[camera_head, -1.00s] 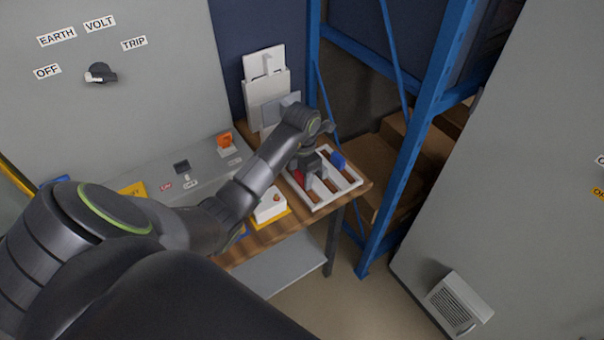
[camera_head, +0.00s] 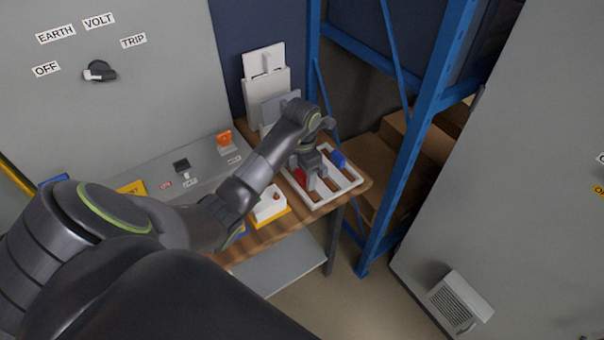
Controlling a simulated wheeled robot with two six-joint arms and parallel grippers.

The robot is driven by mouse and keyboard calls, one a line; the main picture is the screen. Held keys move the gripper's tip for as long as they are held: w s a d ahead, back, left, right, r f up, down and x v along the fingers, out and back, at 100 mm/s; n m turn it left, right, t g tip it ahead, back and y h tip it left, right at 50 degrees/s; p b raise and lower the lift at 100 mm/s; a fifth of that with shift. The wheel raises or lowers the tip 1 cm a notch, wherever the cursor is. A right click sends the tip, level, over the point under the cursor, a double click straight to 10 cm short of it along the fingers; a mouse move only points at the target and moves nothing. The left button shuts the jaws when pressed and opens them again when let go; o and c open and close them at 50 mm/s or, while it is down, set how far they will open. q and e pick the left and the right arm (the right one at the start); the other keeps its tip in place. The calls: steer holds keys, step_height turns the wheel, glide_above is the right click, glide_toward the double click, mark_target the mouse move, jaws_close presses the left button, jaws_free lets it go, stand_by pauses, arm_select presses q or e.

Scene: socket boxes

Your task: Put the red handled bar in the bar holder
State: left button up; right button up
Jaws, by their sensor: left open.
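The bar holder is a white slotted frame (camera_head: 322,202) on the right end of the wooden table. A red piece (camera_head: 300,176), which looks like the handled bar, shows at the left of the frame, partly hidden by my gripper. A blue-handled piece (camera_head: 338,159) sits in the frame to the right. My left gripper (camera_head: 313,182) is open and points down over the frame, just right of the red piece. I cannot tell whether it touches it. My right gripper is not in view.
A white box with a red button on a yellow base (camera_head: 268,207) stands left of the frame. A grey console with an orange switch (camera_head: 225,140) lies behind. White panels (camera_head: 265,90) stand at the back. A blue rack post (camera_head: 425,130) rises close on the right.

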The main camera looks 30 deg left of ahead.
mark_target(302, 174)
arm_select(q)
step_height(302, 174, up, 3)
steer(key=shift+s+r+b, duration=0.1)
steer(key=shift+b, duration=0.25)
step_height(302, 174, up, 13)
steer(key=p, duration=1.4)
steer(key=shift+s+d+r, duration=0.15)
steer(key=shift+s, duration=0.05)
